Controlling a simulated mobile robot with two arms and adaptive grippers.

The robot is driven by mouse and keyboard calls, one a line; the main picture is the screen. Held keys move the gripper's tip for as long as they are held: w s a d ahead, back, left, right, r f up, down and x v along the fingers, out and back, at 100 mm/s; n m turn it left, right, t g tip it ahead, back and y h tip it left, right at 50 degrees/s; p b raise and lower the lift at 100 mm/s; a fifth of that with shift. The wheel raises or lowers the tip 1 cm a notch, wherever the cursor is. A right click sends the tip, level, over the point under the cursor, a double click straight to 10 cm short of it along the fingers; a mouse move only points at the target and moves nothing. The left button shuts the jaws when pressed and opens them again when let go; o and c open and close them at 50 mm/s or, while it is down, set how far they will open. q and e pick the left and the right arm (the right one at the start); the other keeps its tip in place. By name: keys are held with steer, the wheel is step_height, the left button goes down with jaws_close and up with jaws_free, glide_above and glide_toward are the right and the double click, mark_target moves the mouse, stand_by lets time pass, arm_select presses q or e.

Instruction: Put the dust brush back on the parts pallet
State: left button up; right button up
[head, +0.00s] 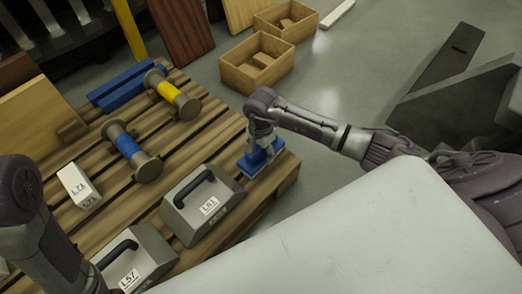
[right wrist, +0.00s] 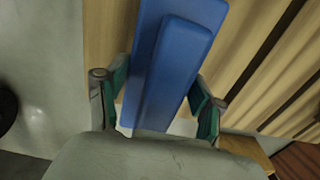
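The blue piece at my right gripper (head: 258,150) looks like the dust brush (head: 250,165); it is at the near right corner of the parts pallet (head: 283,172). In the right wrist view, the brush (right wrist: 175,65) is a long blue block with a narrower raised block on it. The fingers of my right gripper (right wrist: 160,95) close on its two sides. Slatted wood shows beneath the brush; I cannot tell whether it touches the pallet. My left arm shows at the lower left of the head view, but its fingers are not visible.
On the pallet are two grey handled weights (head: 202,204) (head: 137,262), a white block (head: 78,187), a blue-banded spool (head: 133,150), a yellow-banded spool (head: 172,95) and blue bars (head: 125,86). Wooden boxes (head: 256,62) (head: 286,19) stand on the floor behind.

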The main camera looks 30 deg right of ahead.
steer(key=o, duration=0.3)
steer(key=shift+o, duration=0.2)
